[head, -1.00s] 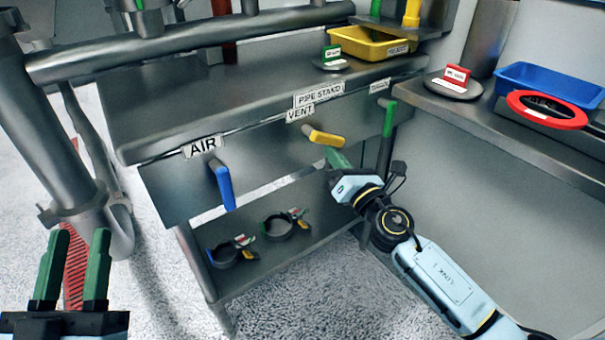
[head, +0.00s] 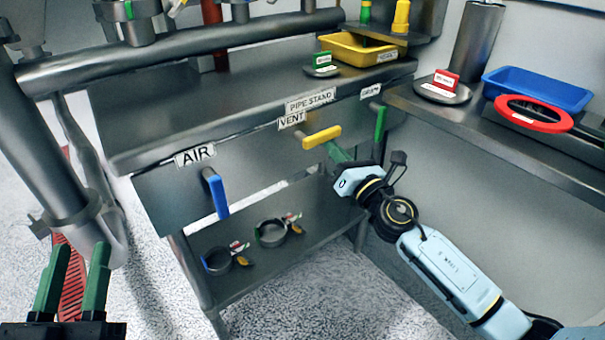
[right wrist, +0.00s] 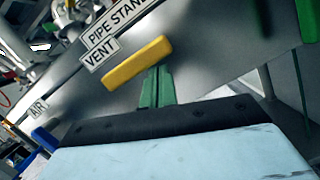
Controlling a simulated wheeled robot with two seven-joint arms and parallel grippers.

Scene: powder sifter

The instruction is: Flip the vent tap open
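The vent tap's yellow handle (head: 322,137) is on the grey front panel, under the VENT label (head: 291,120). It lies roughly along the panel's top edge, and it also shows in the right wrist view (right wrist: 137,63). My right gripper (head: 332,147) is just below the handle, its green fingers (right wrist: 156,72) together with nothing visible between them. The fingertips are at the handle's lower side and appear to touch it; exact contact is hard to tell. My left gripper (head: 86,246) is open and empty at the lower left, far from the panel.
A blue handle (head: 216,193) hangs under the AIR label, and a green handle (head: 379,123) hangs to the right of the vent tap. A lower shelf (head: 250,240) holds two ring clamps. A yellow tray (head: 350,49) and a blue tray (head: 545,88) stand above.

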